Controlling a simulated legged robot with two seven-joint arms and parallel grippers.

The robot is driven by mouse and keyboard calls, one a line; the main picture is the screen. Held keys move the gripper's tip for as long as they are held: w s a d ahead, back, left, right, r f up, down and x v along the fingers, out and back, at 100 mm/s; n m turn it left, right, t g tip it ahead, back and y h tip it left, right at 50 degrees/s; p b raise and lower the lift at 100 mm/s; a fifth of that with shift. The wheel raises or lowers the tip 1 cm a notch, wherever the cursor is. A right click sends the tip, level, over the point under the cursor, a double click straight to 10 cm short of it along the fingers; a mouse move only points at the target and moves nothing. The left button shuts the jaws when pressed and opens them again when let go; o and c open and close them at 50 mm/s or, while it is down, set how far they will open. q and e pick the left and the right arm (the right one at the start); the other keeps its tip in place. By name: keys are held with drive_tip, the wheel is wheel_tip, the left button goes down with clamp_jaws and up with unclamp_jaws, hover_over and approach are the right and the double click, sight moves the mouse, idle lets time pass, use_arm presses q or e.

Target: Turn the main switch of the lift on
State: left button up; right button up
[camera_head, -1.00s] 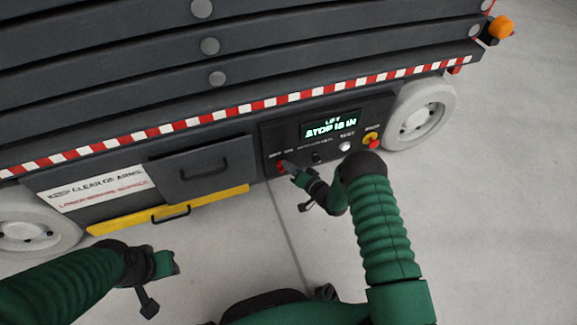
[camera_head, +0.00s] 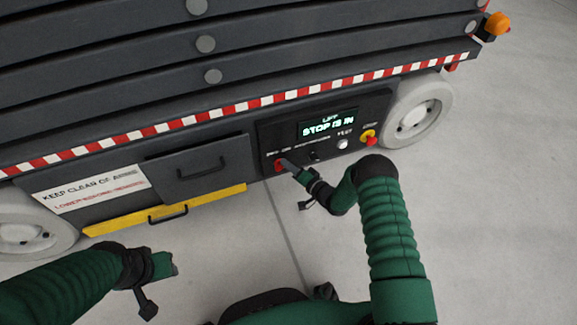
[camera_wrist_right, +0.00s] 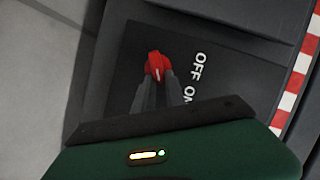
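The main switch is a red rotary knob with a white mark, near the left end of the lift's dark control panel (camera_head: 265,140). In the right wrist view the knob (camera_wrist_right: 156,64) is beside the printed words OFF and ON. My right gripper (camera_head: 284,163) is at the knob. Its two grey fingers (camera_wrist_right: 160,82) reach either side of the knob's near part, a narrow gap apart; whether they press on it I cannot tell. My left gripper (camera_head: 172,264) is low at the left, away from the lift; its fingers are not clear.
The lit display (camera_head: 328,123) reads LIFT, STOP IS IN. A white button (camera_head: 343,144) and a red stop button on yellow (camera_head: 368,136) are right of the switch. A drawer (camera_head: 200,170) and yellow step (camera_head: 120,218) are left. The floor in front is clear.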

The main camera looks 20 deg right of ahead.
drive_tip(key=o, duration=0.4)
drive_tip(key=shift+d+f, duration=0.15)
drive_tip(key=p+v, duration=0.8)
drive_tip(key=v, duration=0.9)
drive_tip(key=shift+f+p, duration=0.1)
drive_tip(key=shift+p, duration=0.3)
